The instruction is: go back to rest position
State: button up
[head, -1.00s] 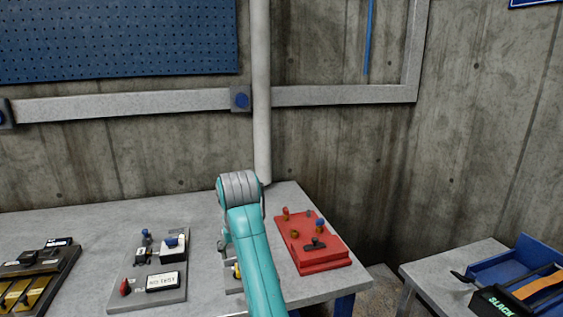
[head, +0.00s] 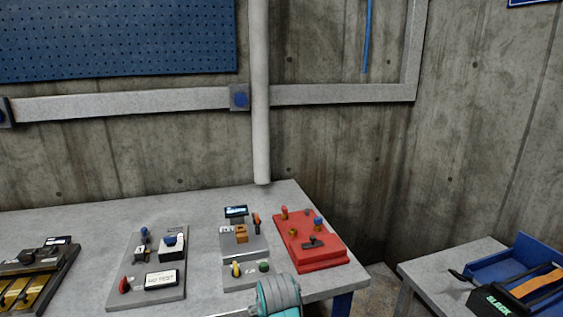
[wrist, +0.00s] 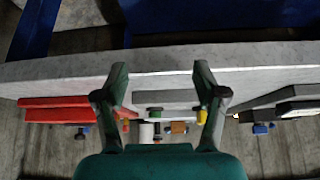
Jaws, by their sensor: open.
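My gripper (wrist: 160,90) shows in the wrist view with its two dark green fingers spread apart and nothing between them. Beyond the fingers are the edge of the grey table (wrist: 260,60) and the control panels on it. In the head view only a teal and grey part of my arm shows at the bottom edge, in front of the table (head: 205,205); the fingers are out of that frame. The wrist view appears upside down relative to the head view.
On the table stand a red control box (head: 318,255), a grey panel with a small screen (head: 257,245), a panel with a white display (head: 140,270) and a dark panel (head: 65,270) at left. A side table (head: 430,275) at right holds a blue tray (head: 520,262).

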jog(key=s+d+f+t, duration=0.1)
jog(key=s+d+f, duration=0.3)
jog(key=s+f, duration=0.25)
jog(key=s+d+f+t, duration=0.1)
jog(key=s+d+f, duration=0.4)
jog(key=f, duration=0.3)
jog(key=s+d+f+m+t, duration=0.1)
jog(key=s+d+f, duration=0.15)
jog(key=s, duration=0.45)
jog(key=s+d+f+t, duration=0.1)
jog(key=s+d, duration=0.3)
jog(key=s, duration=0.3)
jog(key=s+d+r+t, duration=0.1)
jog(key=s+d+r, duration=0.15)
jog(key=s, duration=0.65)
jog(key=s+d+r+t, duration=0.2)
jog(key=s+r, duration=0.1)
jog(key=s, duration=0.6)
jog(key=s+d+r+m+t+h, duration=0.1)
jog(key=s+d+r, duration=0.1)
jog(key=s+r, duration=0.9)
jog(key=shift+s+r+m+t+h, duration=0.3)
jog(key=shift+s+r, duration=0.05)
jog(key=shift+r, duration=0.55)
jog(key=shift+d, duration=0.1)
